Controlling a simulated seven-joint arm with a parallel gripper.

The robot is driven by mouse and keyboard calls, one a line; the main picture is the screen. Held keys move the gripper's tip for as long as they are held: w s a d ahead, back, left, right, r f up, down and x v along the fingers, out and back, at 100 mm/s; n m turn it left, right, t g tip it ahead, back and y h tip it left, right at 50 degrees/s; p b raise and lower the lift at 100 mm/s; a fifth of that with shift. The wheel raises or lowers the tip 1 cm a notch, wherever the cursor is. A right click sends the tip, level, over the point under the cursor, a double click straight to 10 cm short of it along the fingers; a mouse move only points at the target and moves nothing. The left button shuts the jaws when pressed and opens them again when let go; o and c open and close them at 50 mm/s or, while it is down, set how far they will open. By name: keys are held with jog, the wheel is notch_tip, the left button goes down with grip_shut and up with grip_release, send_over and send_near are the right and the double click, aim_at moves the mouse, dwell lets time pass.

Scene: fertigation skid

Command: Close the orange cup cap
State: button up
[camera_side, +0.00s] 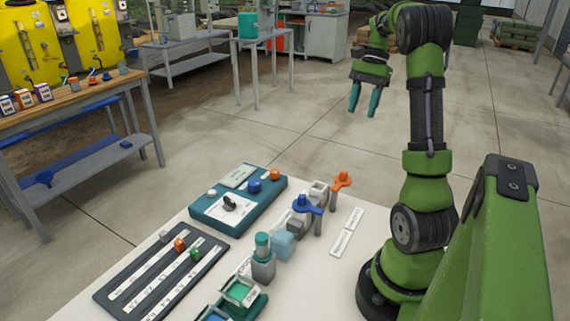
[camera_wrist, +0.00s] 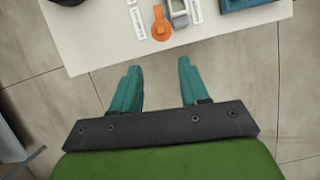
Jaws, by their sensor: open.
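An orange capped piece (camera_side: 341,179) stands on a short grey post at the far right part of the white table in the side view. In the wrist view the orange piece (camera_wrist: 161,24) shows from above as a round part with a narrow tab, near the table's edge. Whether its cap is open or shut is too small to tell. My gripper (camera_side: 363,112) is open and empty, high above the floor beyond the table and well apart from the orange piece. In the wrist view its teal fingers (camera_wrist: 159,68) are spread apart, with floor between them.
White label strips (camera_side: 346,232) lie to the right. A teal panel (camera_side: 210,207), a dark slotted tray (camera_side: 125,294) and a teal-topped container (camera_side: 263,262) also occupy the table.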

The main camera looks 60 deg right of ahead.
aim_at(344, 171)
jog(key=x, duration=1.7)
jog(key=shift+a+r, duration=0.1)
jog(key=shift+r, duration=0.05)
jog(key=shift+c, duration=0.2)
grip_shut()
